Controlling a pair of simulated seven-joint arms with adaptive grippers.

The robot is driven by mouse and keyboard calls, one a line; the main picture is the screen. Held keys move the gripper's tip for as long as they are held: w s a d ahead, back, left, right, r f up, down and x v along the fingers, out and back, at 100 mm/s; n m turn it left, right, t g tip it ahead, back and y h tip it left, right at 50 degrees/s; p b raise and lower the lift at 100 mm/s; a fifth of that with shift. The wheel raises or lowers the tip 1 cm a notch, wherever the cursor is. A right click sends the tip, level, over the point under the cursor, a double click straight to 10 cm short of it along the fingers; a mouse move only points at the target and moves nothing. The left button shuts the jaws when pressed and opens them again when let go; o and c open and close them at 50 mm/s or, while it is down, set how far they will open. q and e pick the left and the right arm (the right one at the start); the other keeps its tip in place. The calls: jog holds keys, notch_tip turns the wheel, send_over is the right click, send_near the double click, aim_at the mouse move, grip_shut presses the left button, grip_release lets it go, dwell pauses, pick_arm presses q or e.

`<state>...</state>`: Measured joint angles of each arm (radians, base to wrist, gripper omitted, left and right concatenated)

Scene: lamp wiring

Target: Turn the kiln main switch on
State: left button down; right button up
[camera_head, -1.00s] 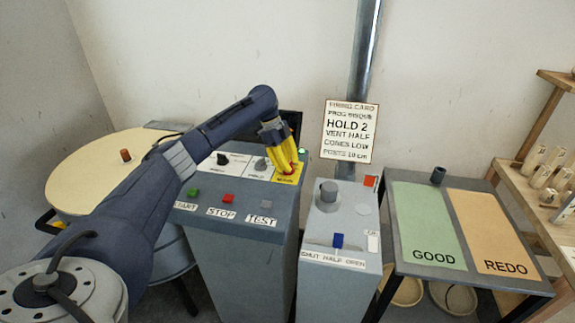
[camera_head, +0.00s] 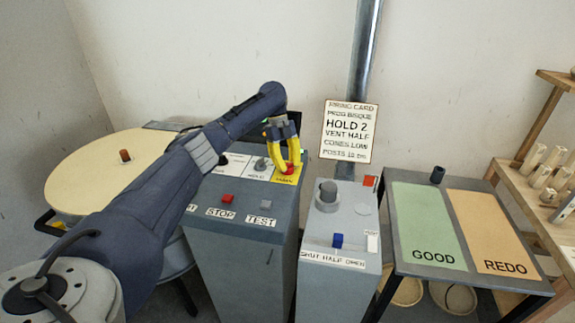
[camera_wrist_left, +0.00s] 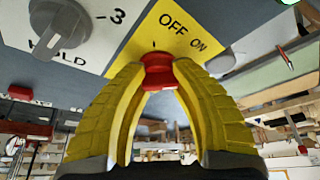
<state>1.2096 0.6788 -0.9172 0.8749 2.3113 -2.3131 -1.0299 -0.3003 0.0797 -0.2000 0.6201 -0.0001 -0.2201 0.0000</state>
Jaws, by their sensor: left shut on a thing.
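The kiln main switch is a red knob (camera_head: 290,168) on a yellow plate (camera_head: 287,178) at the right rear of the grey control console (camera_head: 240,262). My left gripper (camera_head: 287,167) has yellow fingers and comes down over the knob. In the left wrist view the red knob (camera_wrist_left: 158,70) sits between the closed fingertips (camera_wrist_left: 158,76). The plate there reads OFF and ON, with a short black mark by the knob. I cannot tell which word the knob points to. My right gripper is not in view.
A grey HOLD dial (camera_wrist_left: 62,28) is beside the plate. STOP (camera_head: 227,198) and TEST (camera_head: 266,205) buttons are at the console's front. A vent box (camera_head: 336,225) with a blue slider stands right of the console. The round kiln lid (camera_head: 105,170) is left.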

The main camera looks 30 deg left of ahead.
pick_arm(q)
jog(key=shift+d, duration=0.15)
jog(key=c, duration=0.9)
grip_release()
jog(key=v, duration=1.2)
